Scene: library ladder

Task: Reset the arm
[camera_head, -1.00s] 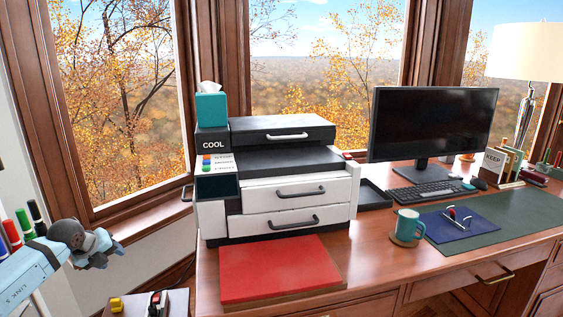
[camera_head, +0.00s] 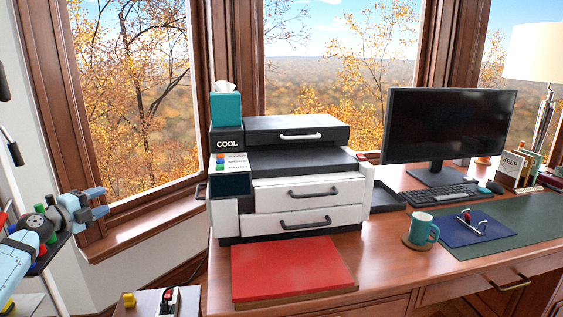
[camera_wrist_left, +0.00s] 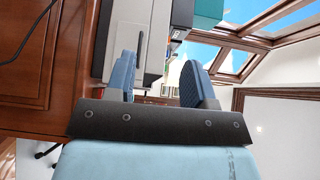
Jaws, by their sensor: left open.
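My left gripper (camera_head: 98,204) is at the left edge of the head view, left of the desk and in front of the window. Its two blue fingers are apart with nothing between them. The left wrist view shows the same open fingers (camera_wrist_left: 160,82), with the printer beyond them, turned on its side in the picture. My right gripper is not in view. The white and black printer (camera_head: 300,205) stands on the desk, well to the right of my left gripper.
A red pad (camera_head: 290,268) lies in front of the printer. A teal tissue box (camera_head: 226,109) sits on top. A mug (camera_head: 421,228), keyboard (camera_head: 440,194) and monitor (camera_head: 448,125) stand to the right. A low stand (camera_head: 150,302) with small items is at the bottom left.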

